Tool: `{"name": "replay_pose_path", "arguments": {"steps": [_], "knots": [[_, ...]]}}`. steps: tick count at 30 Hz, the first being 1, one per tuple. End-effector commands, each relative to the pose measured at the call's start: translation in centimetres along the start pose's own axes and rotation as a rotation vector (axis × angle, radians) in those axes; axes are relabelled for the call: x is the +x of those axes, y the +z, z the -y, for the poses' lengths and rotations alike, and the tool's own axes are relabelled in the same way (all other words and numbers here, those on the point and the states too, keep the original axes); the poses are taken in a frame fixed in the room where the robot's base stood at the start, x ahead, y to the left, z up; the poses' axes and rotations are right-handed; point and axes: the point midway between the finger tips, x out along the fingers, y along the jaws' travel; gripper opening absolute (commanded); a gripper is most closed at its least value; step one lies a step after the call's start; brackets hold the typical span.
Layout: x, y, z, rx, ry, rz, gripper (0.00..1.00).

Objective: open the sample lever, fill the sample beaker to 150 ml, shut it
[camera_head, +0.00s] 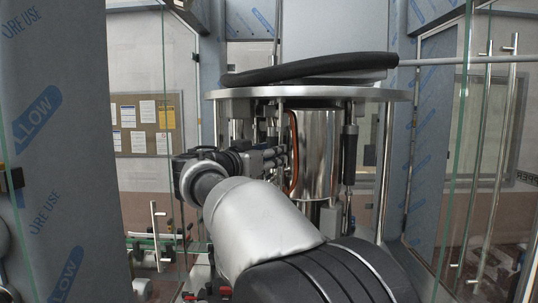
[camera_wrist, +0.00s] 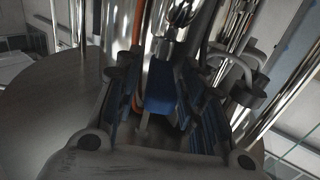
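My gripper (camera_head: 270,158) reaches in among the parts under the round metal top of the filler in the head view. In the wrist view my gripper (camera_wrist: 160,110) has its two blue-padded fingers apart. A blue block-like part (camera_wrist: 158,88), which looks like the sample lever's handle, lies between them below a shiny metal fitting (camera_wrist: 180,18). Some gap seems to show beside it, and I see no clear grip on it. I cannot make out the sample beaker or any fill level in either view.
The filler's round metal top (camera_head: 225,93) bears a thick black hose (camera_head: 300,68). A shiny cylinder (camera_head: 318,150) and an orange-brown hose (camera_head: 293,150) stand close to my gripper. A grey round plate (camera_wrist: 45,115) lies at the left. Glass panels (camera_head: 462,150) flank the machine.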

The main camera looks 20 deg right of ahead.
Motion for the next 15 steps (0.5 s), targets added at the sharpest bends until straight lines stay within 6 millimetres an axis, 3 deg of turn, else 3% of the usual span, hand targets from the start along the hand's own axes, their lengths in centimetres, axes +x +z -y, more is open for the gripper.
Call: {"name": "replay_pose_path", "arguments": {"steps": [15], "knots": [[-0.04,-0.03,0.00,0.000,0.000,0.000,0.00]]}}
